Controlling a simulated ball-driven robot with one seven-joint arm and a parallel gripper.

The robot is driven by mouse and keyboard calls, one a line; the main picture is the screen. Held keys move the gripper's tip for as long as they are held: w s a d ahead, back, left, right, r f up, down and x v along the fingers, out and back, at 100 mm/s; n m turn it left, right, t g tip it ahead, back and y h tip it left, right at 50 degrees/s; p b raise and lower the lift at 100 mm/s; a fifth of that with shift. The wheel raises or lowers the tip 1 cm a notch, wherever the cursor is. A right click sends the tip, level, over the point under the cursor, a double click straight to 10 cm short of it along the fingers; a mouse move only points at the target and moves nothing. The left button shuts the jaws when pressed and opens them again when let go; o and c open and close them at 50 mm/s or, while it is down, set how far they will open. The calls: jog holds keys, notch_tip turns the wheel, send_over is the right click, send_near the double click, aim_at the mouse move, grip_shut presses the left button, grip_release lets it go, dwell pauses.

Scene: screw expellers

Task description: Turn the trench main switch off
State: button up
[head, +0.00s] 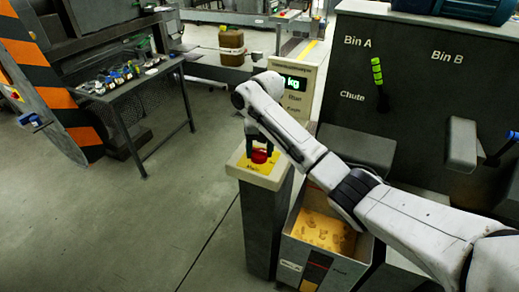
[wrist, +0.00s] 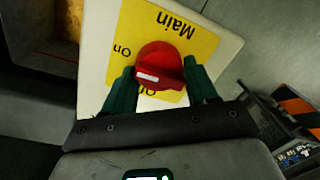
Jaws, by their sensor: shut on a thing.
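The main switch is a red rotary knob (wrist: 168,68) on a yellow plate (wrist: 196,42) marked "Main", with "On" and a partly hidden "Off" label, all upside down in the wrist view. A white mark is on the knob's left end, between the two labels. My gripper (wrist: 160,80) has its two dark green fingers on either side of the knob, shut on it. In the head view the red knob (head: 260,156) sits on top of a grey post (head: 262,220), with my gripper (head: 262,146) over it, partly hiding it.
A crate (head: 298,253) with yellow pieces stands right of the post, under my arm. A dark machine (head: 420,75) marked Bin A and Bin B fills the right. A table (head: 130,85) with small parts and a striped panel (head: 35,65) are left. Floor before the table is clear.

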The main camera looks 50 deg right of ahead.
jog(key=shift+n+p, duration=0.3)
jog(key=n+p, duration=0.2)
jog(key=n, duration=0.1)
jog(key=shift+r+n, duration=0.1)
jog(key=shift+n, duration=0.2)
jog(key=n+p, duration=0.1)
jog(key=n, duration=0.3)
jog(key=shift+w+a+n+g, duration=0.1)
jog(key=shift+n+g, duration=0.2)
jog(key=shift+g, duration=0.1)
jog(key=n+p, duration=0.1)
jog(key=n, duration=0.3)
jog(key=shift+n, duration=0.3)
jog(key=shift+a+n+p, duration=0.1)
jog(key=shift+n+p, duration=0.3)
jog(key=shift+n, duration=1.8)
jog(key=o, duration=1)
jog(key=shift+g, duration=0.3)
